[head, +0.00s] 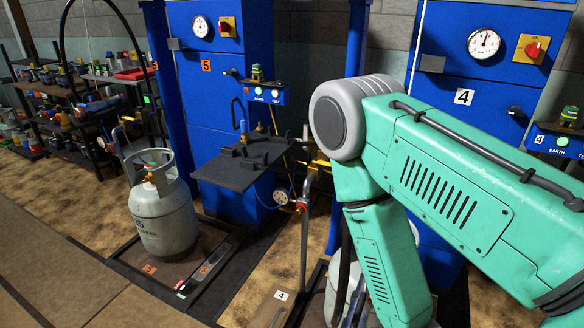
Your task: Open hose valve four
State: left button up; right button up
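My green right arm comes in from the right and bends downward in front of station four; its gripper is out of view. My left arm and gripper are not in view. The blue cabinet with the "4" label (464,97) stands behind my arm. A pipe stand (305,215) with a round gauge (280,197) and a red-and-yellow fitting (301,205) stands just left of my arm, near a floor plate marked "4" (281,295). A pale cylinder (333,290) there is mostly hidden by my arm. I cannot tell which fitting is hose valve four, or its state.
Station five's blue cabinet (207,110) is left of centre, with a dark shelf (245,160) in front. A grey gas cylinder (162,213) stands on its floor scale (200,250). Cluttered racks (65,115) stand at the far left. The brown floor (50,250) at the lower left is clear.

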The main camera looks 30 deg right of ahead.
aim_at(316, 162)
jog(key=i+z, duration=0.2)
jog(key=z, duration=0.2)
jog(key=i+z, duration=0.25)
jog(key=z, duration=0.15)
jog(key=i+z, duration=0.25)
jog(key=z, duration=0.2)
